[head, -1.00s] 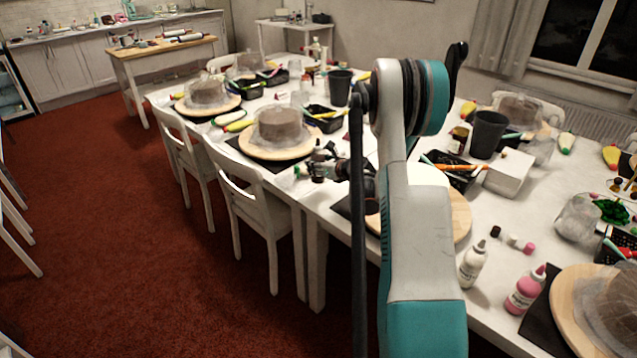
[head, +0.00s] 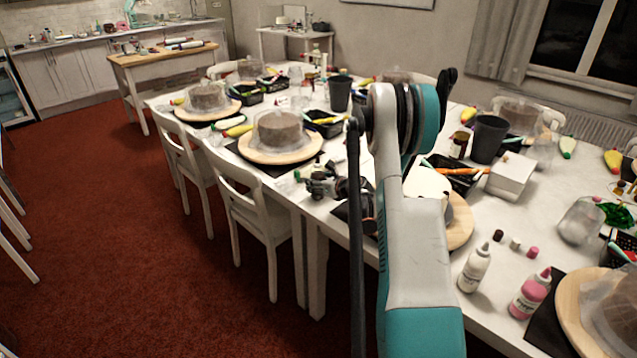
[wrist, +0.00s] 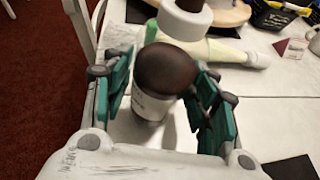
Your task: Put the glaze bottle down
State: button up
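The glaze bottle (wrist: 152,104), with a pale labelled body and a large dark brown cap, is between the teal fingers of my gripper (wrist: 160,105) in the wrist view. It looks upright at the white table's surface, with a shadow beside it. The fingers are spread on either side, and a gap shows between the bottle and the right finger. Whether the left finger touches it is unclear. In the head view my gripper (head: 335,188) is low at the table's near edge, partly behind my arm; the bottle cannot be made out there.
A wooden turntable (head: 460,222) is right of my gripper. A white chair (head: 250,205) stands left, before the white table (head: 490,255).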

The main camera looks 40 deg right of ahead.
dwell(0.3)
jog(key=shift+r, duration=0.2)
jog(key=p+v, duration=0.3)
jog(key=v, duration=0.9)
jog(key=shift+a, duration=0.1)
